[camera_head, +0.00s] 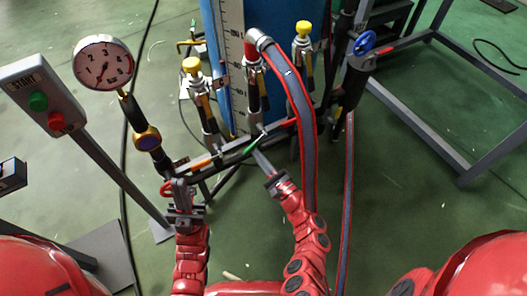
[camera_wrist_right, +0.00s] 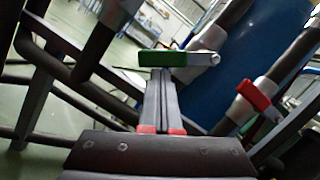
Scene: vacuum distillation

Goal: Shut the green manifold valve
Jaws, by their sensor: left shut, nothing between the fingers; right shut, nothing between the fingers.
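The green valve handle (camera_head: 252,146) is a short lever on the dark manifold pipe in the middle of the head view. In the right wrist view the green handle (camera_wrist_right: 176,66) lies crosswise just beyond my fingertips, its metal pivot at its right end. My right gripper (camera_head: 259,156) is shut and empty, its tips close to the handle; I cannot tell whether they touch. Its closed fingers also show in the right wrist view (camera_wrist_right: 160,76). My left gripper (camera_head: 180,187) is shut and empty near the manifold's left end, left of the green handle.
A red valve handle (camera_wrist_right: 257,100) sits to the right on the manifold. A pressure gauge (camera_head: 102,63), yellow-topped fittings (camera_head: 192,66), a red-edged hose (camera_head: 304,130) and a blue panel (camera_head: 230,70) surround it. A start button box (camera_head: 42,95) stands left.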

